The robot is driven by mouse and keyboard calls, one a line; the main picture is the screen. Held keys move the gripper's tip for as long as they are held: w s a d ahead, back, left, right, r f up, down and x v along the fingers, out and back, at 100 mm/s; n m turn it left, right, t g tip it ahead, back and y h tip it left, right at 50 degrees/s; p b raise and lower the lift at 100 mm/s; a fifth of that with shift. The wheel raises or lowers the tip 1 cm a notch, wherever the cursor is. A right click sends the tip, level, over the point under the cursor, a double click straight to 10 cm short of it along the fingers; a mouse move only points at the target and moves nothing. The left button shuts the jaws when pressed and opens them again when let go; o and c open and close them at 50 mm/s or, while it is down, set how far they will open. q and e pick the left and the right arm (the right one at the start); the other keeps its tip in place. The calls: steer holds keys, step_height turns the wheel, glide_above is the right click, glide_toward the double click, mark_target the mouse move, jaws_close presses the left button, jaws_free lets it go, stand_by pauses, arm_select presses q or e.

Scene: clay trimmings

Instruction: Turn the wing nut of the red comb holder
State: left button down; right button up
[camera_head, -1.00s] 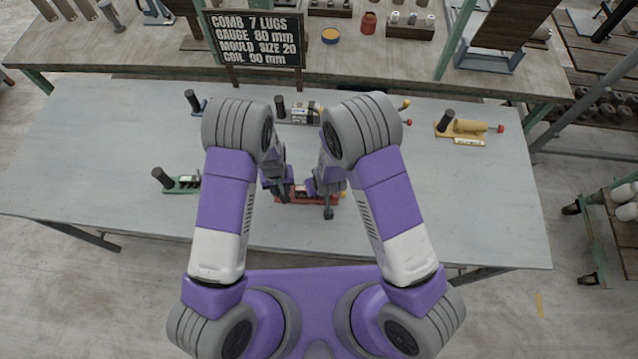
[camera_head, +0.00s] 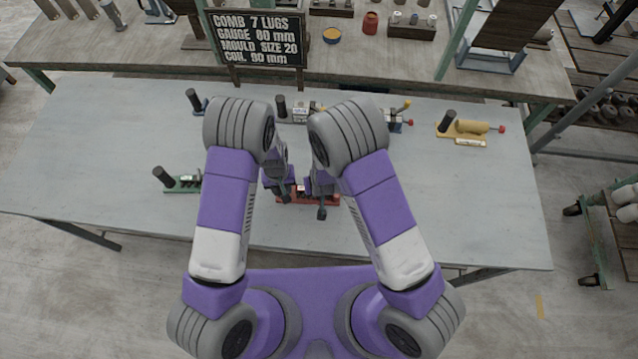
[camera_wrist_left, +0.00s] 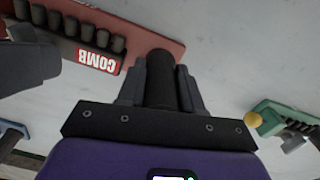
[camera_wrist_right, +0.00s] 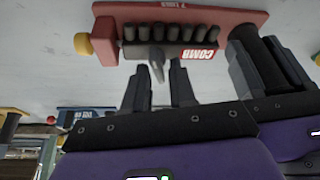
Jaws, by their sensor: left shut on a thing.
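The red comb holder (camera_head: 335,199) lies on the grey table, partly hidden by my grippers in the head view. In the right wrist view the holder (camera_wrist_right: 238,18) shows a row of dark lugs, a COMB label (camera_wrist_right: 198,54) and a yellow knob (camera_wrist_right: 83,43) at its left end. My left gripper (camera_wrist_left: 161,72) is shut on the holder's black upright handle (camera_wrist_left: 160,85). My right gripper (camera_wrist_right: 160,70) is open beside the lug row. A small grey winged piece (camera_wrist_right: 156,60), seemingly the wing nut, shows between its fingertips; I cannot tell whether they touch it.
A green holder (camera_head: 183,184) stands left, a yellow one (camera_head: 465,128) right, and others behind my arms. A sign (camera_head: 256,40) with comb settings stands at the back. The table's left and right front areas are clear.

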steer(key=shift+o, duration=0.6)
arm_select(q)
steer(key=shift+w, duration=0.1)
steer(key=shift+a, duration=0.1)
arm_select(e)
steer(key=v, duration=1.2)
arm_select(q)
steer(key=c, duration=0.7)
jaws_free()
steer(key=shift+o, duration=0.2)
